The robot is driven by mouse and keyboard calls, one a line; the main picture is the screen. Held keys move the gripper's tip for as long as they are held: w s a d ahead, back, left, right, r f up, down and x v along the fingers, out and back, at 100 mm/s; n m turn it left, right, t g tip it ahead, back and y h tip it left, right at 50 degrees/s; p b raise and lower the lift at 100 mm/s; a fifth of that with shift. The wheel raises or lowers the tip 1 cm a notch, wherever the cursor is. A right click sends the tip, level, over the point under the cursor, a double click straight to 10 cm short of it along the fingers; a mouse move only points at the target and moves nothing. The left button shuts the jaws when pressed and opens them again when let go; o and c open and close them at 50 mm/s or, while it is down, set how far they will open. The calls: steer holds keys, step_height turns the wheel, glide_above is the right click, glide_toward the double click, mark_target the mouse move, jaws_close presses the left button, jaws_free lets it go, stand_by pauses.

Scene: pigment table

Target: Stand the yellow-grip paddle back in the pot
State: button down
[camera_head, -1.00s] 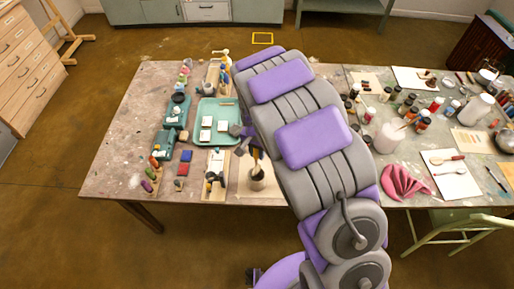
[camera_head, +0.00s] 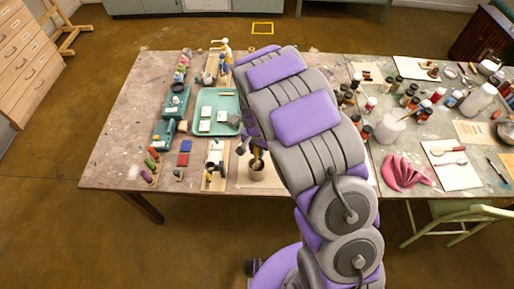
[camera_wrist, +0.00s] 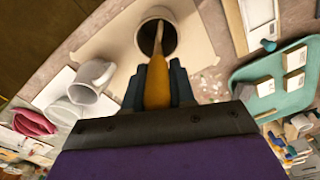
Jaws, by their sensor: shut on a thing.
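My gripper (camera_wrist: 158,88) is shut on the yellow-grip paddle (camera_wrist: 157,82) in the wrist view. The yellow grip sits between the dark fingers, and the paddle's thin far end points to the dark mouth of the pot (camera_wrist: 145,38). That end overlaps the opening in this view; I cannot tell how deep it is. In the head view the pot (camera_head: 257,174) stands near the table's front edge, with the yellow grip (camera_head: 258,154) just above it. My arm hides part of the gripper there.
A teal tray (camera_head: 237,97) with white blocks lies behind the pot. A pink cloth (camera_head: 403,172) and several jars are on the right. Small bottles and blocks stand on the left.

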steer(key=c, duration=0.9)
jaws_free()
steer(key=shift+o, duration=0.2)
steer(key=shift+r, duration=0.1)
step_height(320, 180, up, 17)
steer(key=p, duration=0.2)
steer(key=shift+s+a, duration=0.15)
steer(key=shift+r, duration=0.1)
